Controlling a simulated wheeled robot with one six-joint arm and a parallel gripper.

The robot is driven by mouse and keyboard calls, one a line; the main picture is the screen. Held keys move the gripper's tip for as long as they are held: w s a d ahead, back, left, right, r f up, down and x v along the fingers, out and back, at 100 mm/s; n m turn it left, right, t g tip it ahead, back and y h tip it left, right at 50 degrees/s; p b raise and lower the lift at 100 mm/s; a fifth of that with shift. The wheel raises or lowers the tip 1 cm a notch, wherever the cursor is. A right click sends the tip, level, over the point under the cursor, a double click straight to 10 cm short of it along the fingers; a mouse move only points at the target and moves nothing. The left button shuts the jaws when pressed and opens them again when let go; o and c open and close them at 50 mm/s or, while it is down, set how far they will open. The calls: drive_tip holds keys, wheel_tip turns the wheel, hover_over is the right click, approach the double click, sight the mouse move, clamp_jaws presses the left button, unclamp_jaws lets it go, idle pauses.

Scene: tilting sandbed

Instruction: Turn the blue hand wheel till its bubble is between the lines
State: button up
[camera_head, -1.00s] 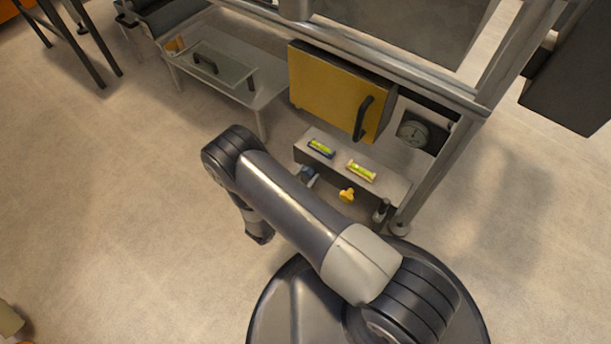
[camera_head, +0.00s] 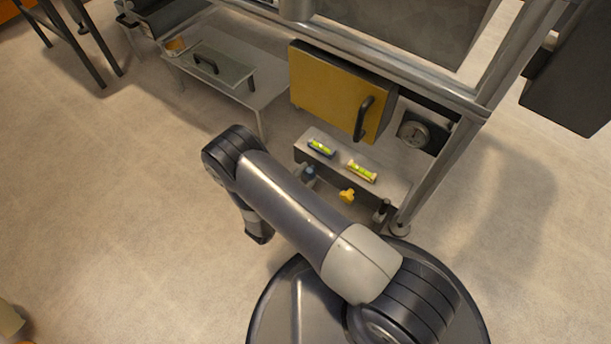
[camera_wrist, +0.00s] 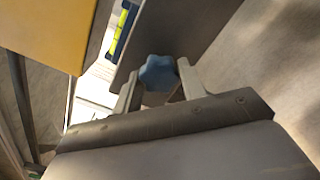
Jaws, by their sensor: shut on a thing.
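The blue hand wheel (camera_wrist: 158,73) is a lobed knob on the front face of a low grey box. In the wrist view my gripper (camera_wrist: 160,84) has one finger on each side of it and is shut on it. In the head view the wheel (camera_head: 309,173) shows as a small blue spot beside my arm, which hides most of the gripper. A blue-framed level vial (camera_head: 321,148) with yellow-green liquid lies on the box top above the wheel; it also shows in the wrist view (camera_wrist: 123,28). Its bubble is too small to place against the lines.
A yellow hand wheel (camera_head: 347,196) and a yellow-framed vial (camera_head: 361,171) sit to the right on the same box (camera_head: 393,186). A yellow cabinet (camera_head: 333,90) with a black handle overhangs behind. A dial gauge (camera_head: 413,134) is at the right.

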drive_tip(key=m, duration=0.5)
drive_tip(key=shift+m, duration=0.4)
drive_tip(key=m, duration=0.4)
drive_tip(key=shift+r+m, duration=0.1)
drive_tip(key=shift+m, duration=0.6)
drive_tip(key=o, duration=1)
drive_tip(key=shift+c, duration=0.2)
drive_tip(key=shift+a, duration=0.1)
drive_tip(key=p+v, duration=0.3)
drive_tip(key=v, duration=0.7)
drive_tip(key=shift+s+a, duration=0.2)
drive_tip(key=shift+s, duration=0.1)
drive_tip(key=shift+w+d, duration=0.1)
